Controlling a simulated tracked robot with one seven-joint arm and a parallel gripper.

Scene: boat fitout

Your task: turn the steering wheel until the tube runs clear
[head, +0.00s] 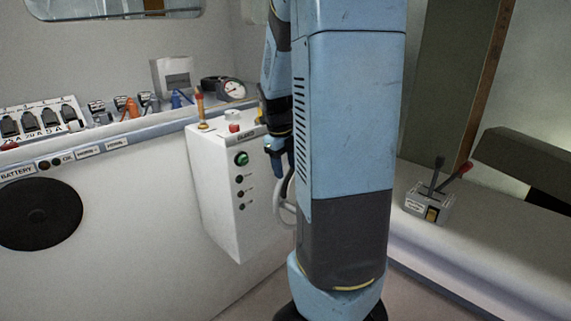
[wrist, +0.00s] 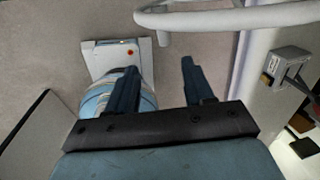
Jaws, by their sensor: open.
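The steering wheel (head: 287,200) has a pale rim on the right side of a white console box (head: 228,190). My arm hides most of it in the head view. In the wrist view its white rim (wrist: 200,19) crosses the top, beyond my fingertips. My gripper (wrist: 158,67) is open, with nothing between its two dark fingers, and it looks apart from the rim. A small upright tube (head: 200,105) with an orange-red upper part stands on top of the console box; whether its content is clear is too small to tell.
A green button (head: 241,158) is on the box front. A gauge (head: 233,89) and a switch panel (head: 42,121) sit on the ledge at left. A round black speaker (head: 40,214) is below. A lever control (head: 430,205) stands on the right bench.

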